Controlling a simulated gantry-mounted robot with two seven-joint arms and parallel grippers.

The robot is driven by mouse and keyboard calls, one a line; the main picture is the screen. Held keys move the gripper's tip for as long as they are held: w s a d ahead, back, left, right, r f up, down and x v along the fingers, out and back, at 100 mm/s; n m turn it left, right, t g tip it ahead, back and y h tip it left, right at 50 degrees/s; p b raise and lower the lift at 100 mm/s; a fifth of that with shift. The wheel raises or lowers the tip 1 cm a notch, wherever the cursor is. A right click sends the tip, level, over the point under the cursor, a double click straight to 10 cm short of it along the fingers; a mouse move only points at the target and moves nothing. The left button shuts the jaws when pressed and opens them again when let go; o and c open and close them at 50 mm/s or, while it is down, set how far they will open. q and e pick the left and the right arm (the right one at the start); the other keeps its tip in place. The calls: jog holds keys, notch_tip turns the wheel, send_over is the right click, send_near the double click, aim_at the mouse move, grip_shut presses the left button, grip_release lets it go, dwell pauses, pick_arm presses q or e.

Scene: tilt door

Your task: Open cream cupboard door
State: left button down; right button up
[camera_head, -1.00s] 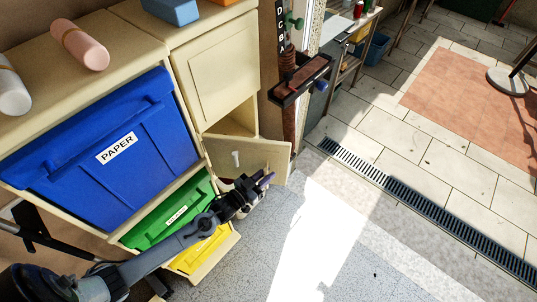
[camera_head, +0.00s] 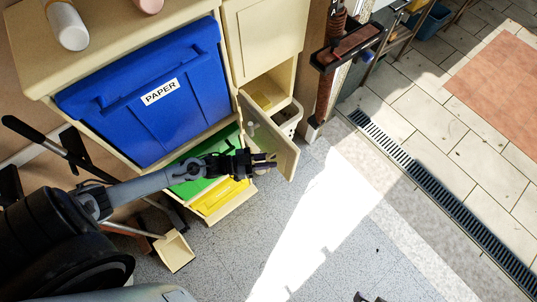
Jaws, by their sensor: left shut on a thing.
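The cream cupboard door (camera_head: 279,148) is the lower door of the narrow unit right of the blue bin. It stands swung outward from the cupboard, with a small pale knob or fitting on its face. My left gripper (camera_head: 268,161) is at the door's lower edge, on the near side, and is shut on the door. The exact grip spot is hidden by the fingers. My right gripper is not clearly in view; only a small dark part shows at the bottom edge.
A dustpan (camera_head: 175,251) lies on the floor. A brown post (camera_head: 325,95) stands right of the cupboard. The grey floor in front is clear.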

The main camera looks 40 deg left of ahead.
dwell(0.3)
pick_arm(q)
jog(key=c, duration=1.2)
grip_release()
jog(key=shift+o, duration=0.2)
jog(key=v, duration=0.7)
jog(key=shift+s, duration=0.2)
jog(key=shift+s+a, duration=0.1)
